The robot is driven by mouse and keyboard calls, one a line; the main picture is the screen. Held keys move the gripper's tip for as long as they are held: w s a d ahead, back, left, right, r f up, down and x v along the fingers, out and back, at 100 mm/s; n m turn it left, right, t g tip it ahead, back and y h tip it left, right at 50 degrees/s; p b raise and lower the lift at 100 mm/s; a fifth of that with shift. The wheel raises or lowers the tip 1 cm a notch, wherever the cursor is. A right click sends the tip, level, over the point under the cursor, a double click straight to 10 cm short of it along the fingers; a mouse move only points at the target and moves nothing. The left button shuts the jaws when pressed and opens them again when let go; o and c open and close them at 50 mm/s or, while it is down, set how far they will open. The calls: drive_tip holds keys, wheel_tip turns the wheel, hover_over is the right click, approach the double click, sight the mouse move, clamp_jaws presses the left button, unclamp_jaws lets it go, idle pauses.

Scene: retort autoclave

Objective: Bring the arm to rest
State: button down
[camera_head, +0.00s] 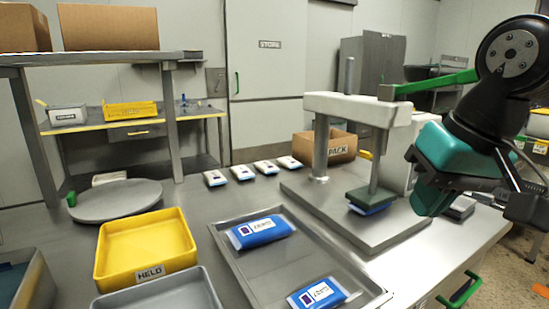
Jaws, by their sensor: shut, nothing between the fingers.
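My arm comes in at the upper right, a black joint above a teal link that hangs down beside the press (355,108). My gripper (526,208) is the dark part at the right edge, past the teal link. It is shut and empty, in the air, apart from the trays and pouches. Its fingertips are hard to make out.
The press has a raised green lever (430,84) and a pad on a blue pouch (370,208). A metal tray (235,268) holds two blue pouches. A yellow HELD bin (145,279), grey bin, round plate (115,203) and PACK carton (340,150) stand on the counter.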

drive_tip(key=s+a+f+n+g+y+p, duration=0.1)
drive_tip(key=s+a+f+n+g, duration=0.15)
drive_tip(key=s+f, duration=0.3)
drive_tip(key=s+a+f+n+g+y, duration=0.1)
drive_tip(key=s+a+f+n, duration=0.1)
drive_tip(key=s+f+n, duration=0.3)
wheel_tip(320, 180, up, 13)
drive_tip(key=m+p, duration=0.1)
drive_tip(key=p, duration=1)
drive_tip(key=shift+s+a, duration=0.15)
drive_tip(key=shift+s, duration=0.25)
